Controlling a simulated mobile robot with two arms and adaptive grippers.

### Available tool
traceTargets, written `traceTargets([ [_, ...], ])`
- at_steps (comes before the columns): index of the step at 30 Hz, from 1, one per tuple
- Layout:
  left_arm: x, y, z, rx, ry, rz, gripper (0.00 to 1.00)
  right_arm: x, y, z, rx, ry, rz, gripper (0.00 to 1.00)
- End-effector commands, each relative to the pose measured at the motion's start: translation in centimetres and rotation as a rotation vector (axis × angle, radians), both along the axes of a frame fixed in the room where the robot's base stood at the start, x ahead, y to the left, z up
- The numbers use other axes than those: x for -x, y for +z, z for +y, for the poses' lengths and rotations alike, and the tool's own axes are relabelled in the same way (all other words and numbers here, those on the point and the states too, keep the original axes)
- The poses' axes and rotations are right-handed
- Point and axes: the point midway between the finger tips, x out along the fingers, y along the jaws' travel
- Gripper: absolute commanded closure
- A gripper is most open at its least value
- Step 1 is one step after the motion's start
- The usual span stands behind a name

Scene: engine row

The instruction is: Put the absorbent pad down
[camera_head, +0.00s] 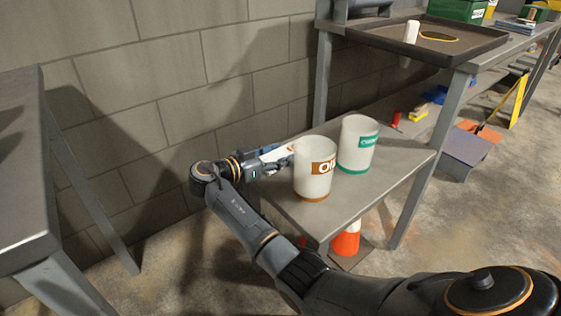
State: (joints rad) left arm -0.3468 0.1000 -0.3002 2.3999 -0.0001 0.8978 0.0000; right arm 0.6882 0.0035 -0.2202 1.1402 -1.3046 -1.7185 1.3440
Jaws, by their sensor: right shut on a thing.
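My right gripper (277,163) reaches in over the left end of the grey lower shelf (393,157). It is shut on a pale, flat thing (277,154), which looks like the absorbent pad. The pad is small in view and partly hidden by the fingers and by the white container with an orange label (313,182). I cannot tell whether the pad touches the shelf. My left gripper is out of view.
A white container with a green label (357,145) stands beside the orange-labelled one. A dark tray (440,50) lies on the upper bench. An orange-and-white cone (345,243) is under the shelf. A grey table (22,170) stands at left; a block wall is behind.

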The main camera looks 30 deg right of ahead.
Motion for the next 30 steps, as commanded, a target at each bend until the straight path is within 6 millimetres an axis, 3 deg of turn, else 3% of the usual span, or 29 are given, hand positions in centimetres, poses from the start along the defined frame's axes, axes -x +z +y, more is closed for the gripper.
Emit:
traceTargets([
  [2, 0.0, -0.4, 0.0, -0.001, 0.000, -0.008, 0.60, 0.0, -1.3, 0.0, 0.001, 0.000, 0.001, 0.75],
  [12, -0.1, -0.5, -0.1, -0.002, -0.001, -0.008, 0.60, 0.0, -1.6, 0.0, 0.000, 0.000, -0.001, 0.75],
  [13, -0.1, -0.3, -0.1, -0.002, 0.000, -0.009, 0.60, 0.0, -1.5, 0.0, 0.000, 0.000, -0.001, 0.44],
  [16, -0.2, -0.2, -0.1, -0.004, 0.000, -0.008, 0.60, 0.0, -1.4, 0.0, 0.000, 0.000, -0.001, 0.25],
  [28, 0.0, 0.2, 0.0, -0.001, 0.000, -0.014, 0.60, 0.0, -1.0, 0.1, 0.000, 0.000, -0.001, 0.25],
  [30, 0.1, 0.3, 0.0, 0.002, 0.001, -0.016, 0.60, 0.0, -1.0, 1.0, -0.001, 0.002, 0.000, 0.25],
])
